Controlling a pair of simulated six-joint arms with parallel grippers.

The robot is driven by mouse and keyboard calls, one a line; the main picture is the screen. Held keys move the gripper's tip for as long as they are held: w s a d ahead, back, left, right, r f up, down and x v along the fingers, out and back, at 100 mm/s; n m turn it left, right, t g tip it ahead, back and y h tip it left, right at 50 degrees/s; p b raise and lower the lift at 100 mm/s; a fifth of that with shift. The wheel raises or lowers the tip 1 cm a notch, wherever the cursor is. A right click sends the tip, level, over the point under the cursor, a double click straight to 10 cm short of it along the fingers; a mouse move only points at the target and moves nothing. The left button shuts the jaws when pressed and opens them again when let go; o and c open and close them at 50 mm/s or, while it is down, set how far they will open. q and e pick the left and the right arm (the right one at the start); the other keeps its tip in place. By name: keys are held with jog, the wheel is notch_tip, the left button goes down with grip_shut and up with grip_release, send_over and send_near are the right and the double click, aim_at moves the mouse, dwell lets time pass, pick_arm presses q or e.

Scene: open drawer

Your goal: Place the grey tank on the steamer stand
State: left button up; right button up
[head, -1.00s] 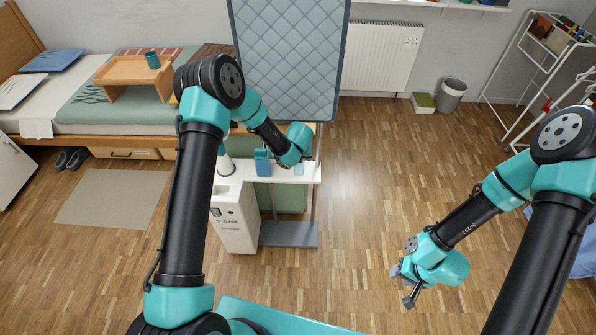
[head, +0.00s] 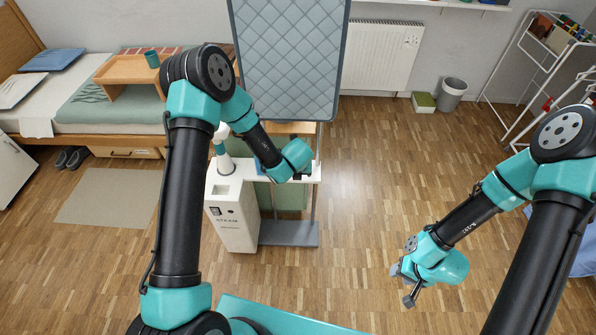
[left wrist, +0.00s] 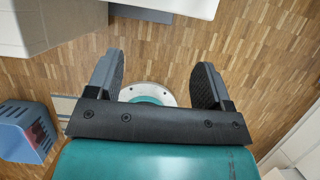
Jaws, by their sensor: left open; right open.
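The white stand lettered STEAM (head: 232,222) stands on the floor left of centre in the head view, with a square recess in its top. My left gripper (head: 302,177) is over the right end of a white shelf beside it. In the left wrist view its two fingers (left wrist: 158,62) are apart. A round pale rim with a teal centre (left wrist: 133,92) shows behind them; I cannot tell what it is. I cannot make out the grey tank for certain; my left wrist hides part of the shelf. My right gripper (head: 403,285) is open and empty above the floor.
A white and teal upright piece (head: 224,155) stands at the shelf's left. A tall quilted board (head: 290,60) rises behind. A blue slotted basket (left wrist: 22,132) shows in the left wrist view. The floor (head: 370,190) right of the shelf is clear.

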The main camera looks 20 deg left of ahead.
pick_arm(q)
jog(key=shift+s, duration=0.1)
jog(key=s+a+f+n+g+h, duration=0.1)
jog(key=s+a+f+n+h, duration=0.1)
jog(key=s+n, duration=1.1)
jog(key=s+a+f+n+g+h, duration=0.2)
jog(key=s+n, duration=1.2)
jog(key=n, duration=0.8)
jog(key=shift+s+a+f+g+h, duration=0.2)
jog(key=shift+a+g+h, duration=0.15)
jog(key=shift+a, duration=0.2)
